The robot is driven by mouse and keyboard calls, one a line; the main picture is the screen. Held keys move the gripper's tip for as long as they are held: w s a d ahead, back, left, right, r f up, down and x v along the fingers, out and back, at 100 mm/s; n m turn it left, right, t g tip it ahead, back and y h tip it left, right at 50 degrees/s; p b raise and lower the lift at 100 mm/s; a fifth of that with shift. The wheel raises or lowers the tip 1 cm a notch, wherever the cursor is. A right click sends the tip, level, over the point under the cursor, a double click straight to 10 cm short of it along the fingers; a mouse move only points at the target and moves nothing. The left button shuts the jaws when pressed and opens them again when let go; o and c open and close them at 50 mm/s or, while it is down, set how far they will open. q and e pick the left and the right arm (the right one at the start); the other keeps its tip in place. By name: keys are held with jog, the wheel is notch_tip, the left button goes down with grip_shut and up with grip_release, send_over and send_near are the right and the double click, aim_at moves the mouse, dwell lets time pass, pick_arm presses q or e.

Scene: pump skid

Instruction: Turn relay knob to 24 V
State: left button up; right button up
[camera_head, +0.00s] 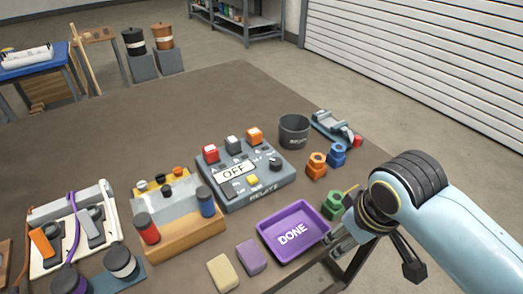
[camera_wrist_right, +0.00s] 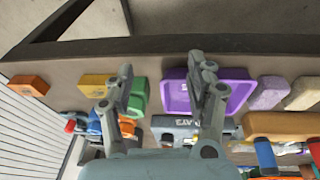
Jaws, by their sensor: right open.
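The relay box (camera_head: 262,193) is a grey-blue unit on the table in the head view, with a white display reading OFF (camera_head: 234,172). A small dark knob (camera_head: 275,164) sits at its right side; its setting is too small to read. Red, grey and orange blocks line its back edge, and a yellow button (camera_head: 252,181) is in front. My right gripper (camera_head: 338,243) is by the right edge of the purple tray, apart from the relay. In the right wrist view the gripper (camera_wrist_right: 160,68) is open and empty, with part of the relay's front (camera_wrist_right: 185,122) beyond. My left gripper is out of view.
The purple DONE tray (camera_head: 268,234) lies before the relay. Green (camera_head: 332,206), orange (camera_head: 316,166) and blue (camera_head: 337,154) pieces stand right of it, with a dark cup (camera_head: 294,131) behind. A yellow-based unit (camera_head: 190,240) stands left.

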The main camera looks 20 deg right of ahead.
jog(key=w, duration=0.1)
jog(key=w+r, duration=0.2)
jog(key=shift+w+a, duration=0.3)
jog(key=shift+a, duration=0.1)
jog(key=w+r+n+g, duration=0.1)
jog(key=w+r, duration=0.1)
jog(key=w, duration=0.8)
jog(key=n+g+p, duration=0.1)
jog(key=g, duration=0.1)
send_near(276, 161)
jog(key=shift+y, duration=0.4)
jog(key=f, duration=0.9)
jog(key=shift+s+d+f+b, duration=0.15)
jog(key=shift+d+f+b, duration=0.15)
jog(key=shift+d, duration=0.05)
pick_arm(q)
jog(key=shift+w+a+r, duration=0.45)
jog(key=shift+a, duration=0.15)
pick_arm(e)
grip_shut()
